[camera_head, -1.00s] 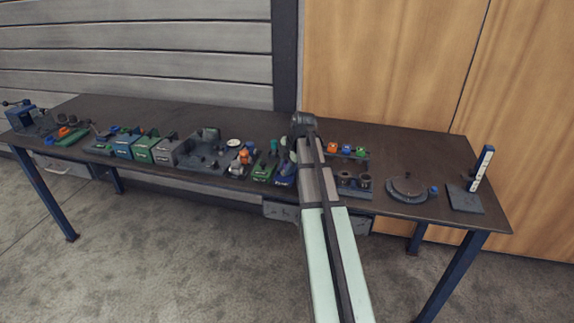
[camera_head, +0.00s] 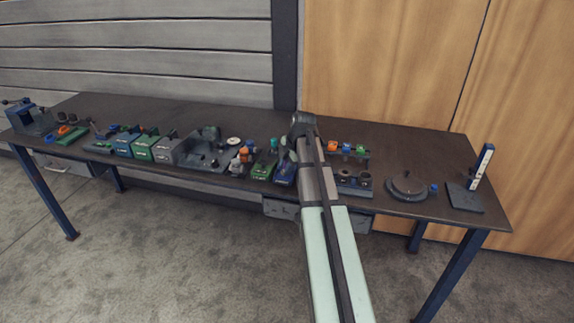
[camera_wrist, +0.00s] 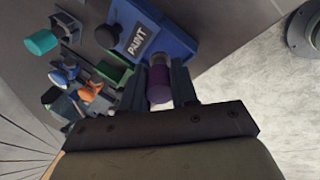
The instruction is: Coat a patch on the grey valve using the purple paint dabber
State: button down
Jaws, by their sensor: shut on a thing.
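My gripper (camera_wrist: 158,88) is shut on the purple paint dabber (camera_wrist: 158,84) in the wrist view, one finger on each side of it. The dabber's far end overlaps the edge of a blue box (camera_wrist: 180,42) labelled PAINT; I cannot tell whether it touches the box. The blue box also shows in the head view (camera_head: 285,172), partly behind my arm. In the head view the dabber and fingertips are hidden. A dark grey fitting (camera_head: 210,134) stands on a grey fixture left of my arm; I cannot tell whether it is the grey valve.
A green box (camera_head: 263,171) stands beside the blue one, with orange parts (camera_head: 245,153) further left. A rack (camera_head: 352,180) and a round dark base (camera_head: 407,188) stand to the right. An upright white-and-blue piece (camera_head: 483,165) is near the right edge. The table's back strip is clear.

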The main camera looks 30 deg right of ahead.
jog(key=shift+f, duration=0.45)
dwell(1.3)
jog(key=shift+r, duration=0.1)
jog(key=shift+r, duration=3.45)
jog(key=shift+m, duration=0.3)
